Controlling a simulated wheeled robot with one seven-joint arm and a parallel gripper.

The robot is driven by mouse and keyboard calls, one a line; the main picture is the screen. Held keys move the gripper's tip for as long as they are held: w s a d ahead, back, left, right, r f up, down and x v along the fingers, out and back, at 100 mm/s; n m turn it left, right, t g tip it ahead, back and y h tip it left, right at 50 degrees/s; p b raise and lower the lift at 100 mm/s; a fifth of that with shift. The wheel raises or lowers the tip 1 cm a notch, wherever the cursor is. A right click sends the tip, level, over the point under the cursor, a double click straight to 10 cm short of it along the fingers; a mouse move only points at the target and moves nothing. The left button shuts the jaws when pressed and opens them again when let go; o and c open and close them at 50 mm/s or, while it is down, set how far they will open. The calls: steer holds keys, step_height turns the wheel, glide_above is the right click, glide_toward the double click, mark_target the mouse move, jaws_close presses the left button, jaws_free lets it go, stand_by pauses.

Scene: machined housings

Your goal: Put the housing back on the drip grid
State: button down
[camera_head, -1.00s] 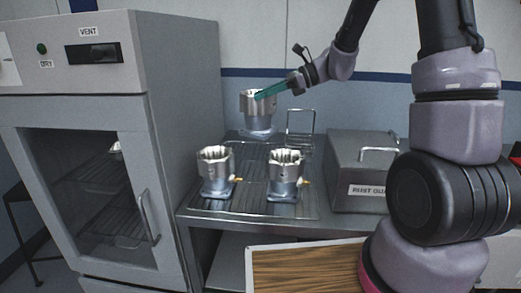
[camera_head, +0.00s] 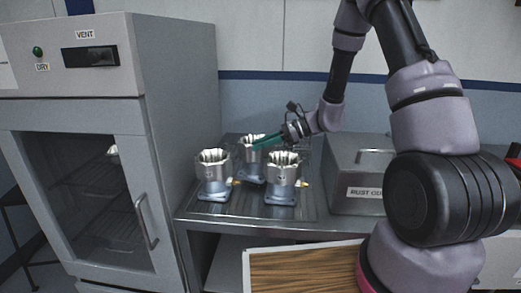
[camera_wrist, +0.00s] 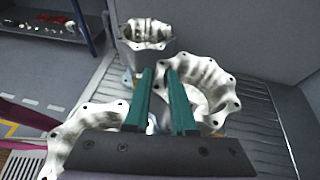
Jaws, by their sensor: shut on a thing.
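Three silvery machined housings with scalloped rims are at the drip grid (camera_head: 215,213) on the bench. My gripper (camera_head: 259,143) is shut on the rim wall of the back housing (camera_head: 250,165). This held housing is upright, behind and between the front-left housing (camera_head: 212,176) and the front-right housing (camera_head: 283,178). Its base is partly hidden; I cannot tell whether it touches the grid. In the wrist view, my teal fingers (camera_wrist: 161,98) straddle the near wall of the held housing (camera_wrist: 225,85). Another housing (camera_wrist: 148,35) stands beyond, and one (camera_wrist: 75,135) lies at lower left.
A grey oven-like cabinet (camera_head: 180,110) with a glass door stands close on the left of the grid. A grey lidded box (camera_head: 350,165) with a handle stands on the right. A wood-grained board (camera_head: 300,270) is in front, below the bench top.

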steer(key=shift+f, duration=0.9)
steer(key=c, duration=0.8)
jaws_free()
steer(key=shift+o, duration=0.2)
steer(key=w+v, duration=0.1)
steer(key=v, duration=1.1)
steer(key=s+d+r+n+t+h, duration=0.3)
steer(key=s+r+n+h, duration=0.2)
steer(key=s+r, duration=0.5)
steer(key=s+d+r+n+t+h, duration=0.3)
steer(key=s+r+n+h, duration=0.3)
steer(key=s+r+n, duration=0.3)
steer(key=v, duration=0.5)
